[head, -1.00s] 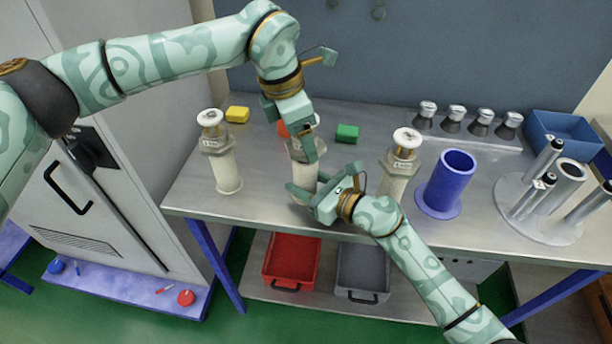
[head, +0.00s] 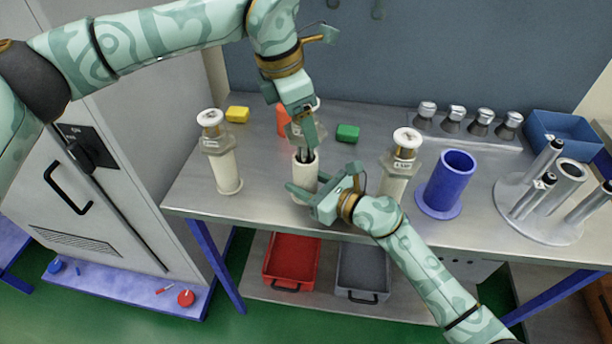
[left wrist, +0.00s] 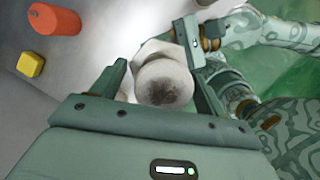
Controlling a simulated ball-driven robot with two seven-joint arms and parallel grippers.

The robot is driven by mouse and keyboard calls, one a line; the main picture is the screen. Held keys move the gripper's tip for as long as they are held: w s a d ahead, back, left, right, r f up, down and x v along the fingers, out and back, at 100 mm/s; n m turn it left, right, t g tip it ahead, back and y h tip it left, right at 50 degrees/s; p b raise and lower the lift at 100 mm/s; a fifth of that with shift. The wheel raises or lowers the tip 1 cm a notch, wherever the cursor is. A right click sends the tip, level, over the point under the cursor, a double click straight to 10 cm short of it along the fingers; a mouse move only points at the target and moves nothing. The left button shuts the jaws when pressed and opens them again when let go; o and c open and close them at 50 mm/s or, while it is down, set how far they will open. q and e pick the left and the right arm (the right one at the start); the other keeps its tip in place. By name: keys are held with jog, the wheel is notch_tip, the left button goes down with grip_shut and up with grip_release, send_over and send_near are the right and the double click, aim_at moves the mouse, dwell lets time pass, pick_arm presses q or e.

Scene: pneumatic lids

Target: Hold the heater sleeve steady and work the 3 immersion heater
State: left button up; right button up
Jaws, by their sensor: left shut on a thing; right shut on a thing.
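My left gripper (head: 306,128) is shut on the middle immersion heater (head: 294,133), whose hex body hangs above the middle sleeve. Dark rods under it reach down into the open mouth of the cream heater sleeve (head: 304,170). In the left wrist view the heater's round white cap (left wrist: 163,84) sits between the fingers (left wrist: 160,72). My right gripper (head: 312,190) is shut on that sleeve, which stands upright on the bench. The left heater (head: 210,133) and right heater (head: 404,150) sit in their own sleeves. The rods' lower ends are hidden.
On the metal bench (head: 265,210) are a yellow block (head: 237,114), an orange cylinder (head: 283,120) and a green block (head: 347,133). A blue cup (head: 449,182), a tube stand (head: 545,228) and a blue bin (head: 562,133) are at the right. Red (head: 291,262) and grey (head: 364,270) trays sit below.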

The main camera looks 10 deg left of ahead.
pick_arm(q)
jog(key=shift+w+d+r+v, duration=0.15)
jog(key=shift+d+v, duration=0.1)
jog(key=shift+v, duration=1)
jog(key=shift+w+d+v, duration=0.15)
jog(key=shift+d+v, duration=0.1)
jog(key=shift+v, duration=0.95)
jog(key=shift+w+d+r+v, duration=0.15)
jog(key=shift+d+v, duration=0.1)
jog(key=shift+v, duration=1)
jog(key=shift+w+d+v, duration=0.1)
jog(key=shift+d+v, duration=0.05)
jog(key=shift+v, duration=0.65)
jog(key=shift+w+d+v, duration=0.1)
jog(key=shift+d+v, duration=0.1)
jog(key=shift+v, duration=0.6)
jog(key=shift+w+d+v, duration=0.1)
jog(key=shift+d+v, duration=0.05)
jog(key=shift+v, duration=0.65)
jog(key=shift+r, duration=0.1)
pick_arm(e)
jog(key=o, duration=1)
jog(key=shift+d, duration=0.1)
jog(key=v, duration=1.1)
jog(key=shift+s+d, duration=0.2)
jog(key=shift+d, duration=0.1)
pick_arm(q)
jog(key=shift+d, duration=0.1)
pick_arm(e)
jog(key=shift+d, duration=0.15)
